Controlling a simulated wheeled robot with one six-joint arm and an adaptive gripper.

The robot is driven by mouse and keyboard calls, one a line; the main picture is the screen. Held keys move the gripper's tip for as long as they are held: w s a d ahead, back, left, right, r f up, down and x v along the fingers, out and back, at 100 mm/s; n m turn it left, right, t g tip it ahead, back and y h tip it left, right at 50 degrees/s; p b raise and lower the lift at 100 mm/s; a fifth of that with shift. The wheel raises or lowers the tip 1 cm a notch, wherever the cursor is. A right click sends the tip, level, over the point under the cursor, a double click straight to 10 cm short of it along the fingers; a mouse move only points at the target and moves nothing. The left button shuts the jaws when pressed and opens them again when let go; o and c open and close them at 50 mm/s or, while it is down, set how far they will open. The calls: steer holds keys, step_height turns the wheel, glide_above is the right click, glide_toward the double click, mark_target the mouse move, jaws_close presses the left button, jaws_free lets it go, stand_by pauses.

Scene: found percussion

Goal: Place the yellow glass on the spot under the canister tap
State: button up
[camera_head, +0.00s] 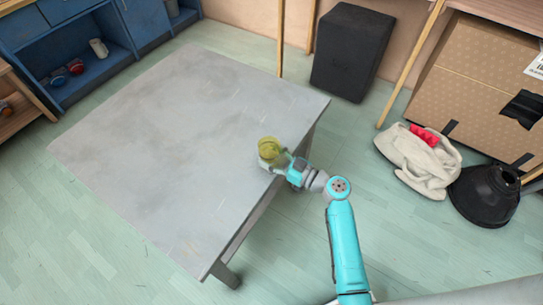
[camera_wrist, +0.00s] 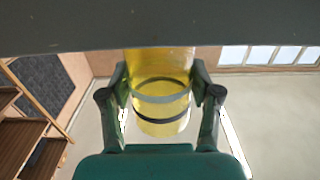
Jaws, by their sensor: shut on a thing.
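The yellow glass (camera_head: 269,147) is see-through. My gripper (camera_head: 274,159) is shut on it at the right edge of the grey table (camera_head: 170,120). In the wrist view the glass (camera_wrist: 160,112) sits between the two fingers, with a dark band around it; its upper part runs behind a dark grey strip across the top. I cannot tell whether the glass touches the tabletop or is held above it. No canister, tap or marked spot shows in either view.
The tabletop is bare. A blue shelf unit (camera_head: 88,80) stands behind left, holding a pale jug (camera_head: 98,48). A black box (camera_head: 350,50), a cardboard box (camera_head: 470,80), a pale sack (camera_head: 415,155) and a black lampshade-like thing (camera_head: 484,197) stand right of the table.

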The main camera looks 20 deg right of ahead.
steer(key=o, duration=1.5)
steer(key=shift+f, duration=0.1)
steer(key=shift+c, duration=0.2)
steer(key=shift+s+d, duration=0.1)
steer(key=shift+s, duration=0.05)
steer(key=v, duration=1.1)
steer(key=shift+s+d, duration=0.2)
steer(key=shift+s, duration=0.1)
